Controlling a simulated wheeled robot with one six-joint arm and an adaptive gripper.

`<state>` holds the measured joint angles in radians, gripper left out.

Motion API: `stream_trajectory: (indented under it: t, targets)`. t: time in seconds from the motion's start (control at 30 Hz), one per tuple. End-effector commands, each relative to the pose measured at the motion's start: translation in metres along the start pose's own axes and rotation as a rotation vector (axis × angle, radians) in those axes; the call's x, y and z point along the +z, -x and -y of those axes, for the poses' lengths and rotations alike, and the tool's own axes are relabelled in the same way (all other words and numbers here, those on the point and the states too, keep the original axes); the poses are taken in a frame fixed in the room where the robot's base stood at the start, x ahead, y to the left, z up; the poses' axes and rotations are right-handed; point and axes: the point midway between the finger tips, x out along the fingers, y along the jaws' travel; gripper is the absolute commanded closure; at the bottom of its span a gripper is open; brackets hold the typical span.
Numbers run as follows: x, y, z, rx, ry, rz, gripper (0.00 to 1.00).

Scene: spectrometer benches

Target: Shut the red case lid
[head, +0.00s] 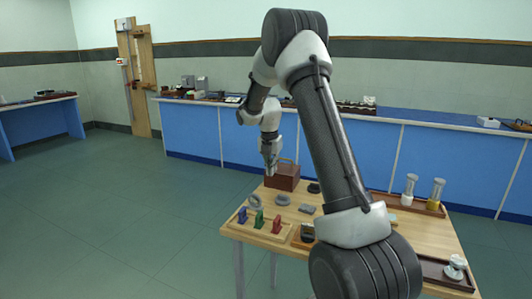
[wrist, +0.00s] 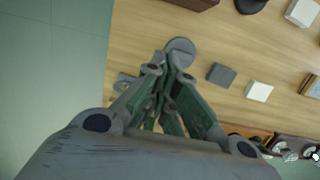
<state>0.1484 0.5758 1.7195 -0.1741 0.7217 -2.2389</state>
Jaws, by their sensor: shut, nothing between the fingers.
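The dark red-brown case (head: 284,178) stands at the far left part of the wooden table in the head view. A thin brown edge shows above its back; I cannot tell the lid's exact angle. My gripper (head: 270,170) hangs pointing down at the case's left front side, overlapping it in the picture; I cannot tell whether they touch. In the wrist view my gripper (wrist: 172,62) has its fingers together and empty, over the table top. Only a dark red-brown edge (wrist: 190,3), likely the case, shows at the top of that view.
A wooden tray (head: 262,232) with blue, green and red pieces is at the table's front left. Grey round pieces (head: 283,200) and small blocks (head: 306,209) lie near the case. A tray (head: 412,205) with two cylinders is at the right. Floor is clear on the left.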

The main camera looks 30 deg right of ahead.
Motion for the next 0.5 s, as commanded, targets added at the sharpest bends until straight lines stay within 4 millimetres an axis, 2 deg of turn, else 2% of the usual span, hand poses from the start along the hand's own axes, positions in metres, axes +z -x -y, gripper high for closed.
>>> stream_trajectory:
  t: [0.17, 0.2, 0.5]
  targets:
    - [-0.037, -0.013, 0.000, -0.001, 0.004, -0.002, 1.00]
    - [-0.042, -0.003, -0.001, 0.003, 0.002, 0.002, 1.00]
    - [-0.039, 0.064, -0.001, 0.004, 0.000, 0.002, 1.00]
